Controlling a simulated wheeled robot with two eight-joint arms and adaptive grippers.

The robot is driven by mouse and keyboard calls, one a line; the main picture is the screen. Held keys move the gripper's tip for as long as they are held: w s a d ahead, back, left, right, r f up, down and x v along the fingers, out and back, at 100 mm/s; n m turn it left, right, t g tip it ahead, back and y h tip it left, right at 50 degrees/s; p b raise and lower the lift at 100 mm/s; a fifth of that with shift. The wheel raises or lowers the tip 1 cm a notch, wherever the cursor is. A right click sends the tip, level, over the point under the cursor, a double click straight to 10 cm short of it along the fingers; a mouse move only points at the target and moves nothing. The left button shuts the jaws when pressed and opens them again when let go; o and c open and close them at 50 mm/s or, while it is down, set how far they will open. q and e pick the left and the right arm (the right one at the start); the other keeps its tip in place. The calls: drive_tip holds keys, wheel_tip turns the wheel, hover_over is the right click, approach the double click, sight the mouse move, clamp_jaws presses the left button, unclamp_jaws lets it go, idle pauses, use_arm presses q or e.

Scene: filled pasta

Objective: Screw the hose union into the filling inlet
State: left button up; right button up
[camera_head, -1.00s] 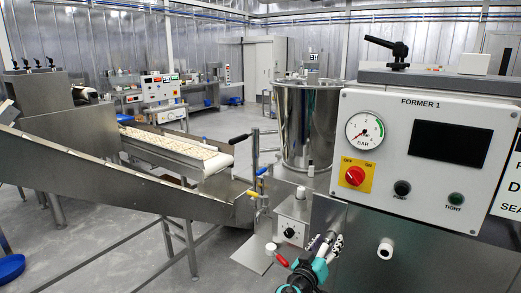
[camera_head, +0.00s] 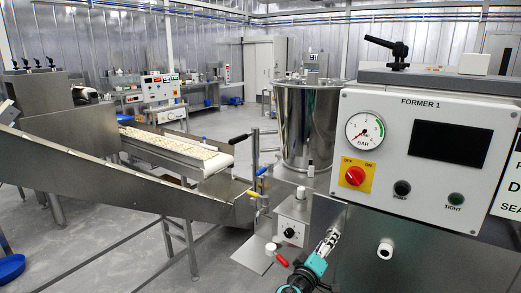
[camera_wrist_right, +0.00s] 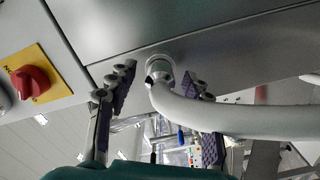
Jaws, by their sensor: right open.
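In the right wrist view a pale hose (camera_wrist_right: 225,116) curves in from the right. Its end, with the collar-like union (camera_wrist_right: 158,78), meets a round metal ring on the grey machine panel, which looks like the filling inlet (camera_wrist_right: 161,61). I cannot tell if the union is threaded in or only touching. My right gripper (camera_wrist_right: 160,85) is open, one finger on each side of the hose end.
The FORMER 1 control box (camera_head: 430,150) has a gauge, a red knob (camera_head: 355,175) and a dark screen. A white round fitting (camera_head: 386,250) sticks out below it. A steel hopper (camera_head: 308,125) and a conveyor (camera_head: 185,150) stand behind and to the left.

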clamp_jaws()
drive_tip(key=m, duration=1.1)
drive_tip(key=shift+m, duration=0.4)
drive_tip(key=m, duration=0.9)
drive_tip(key=shift+d, duration=0.1)
drive_tip(key=shift+m, duration=1.1)
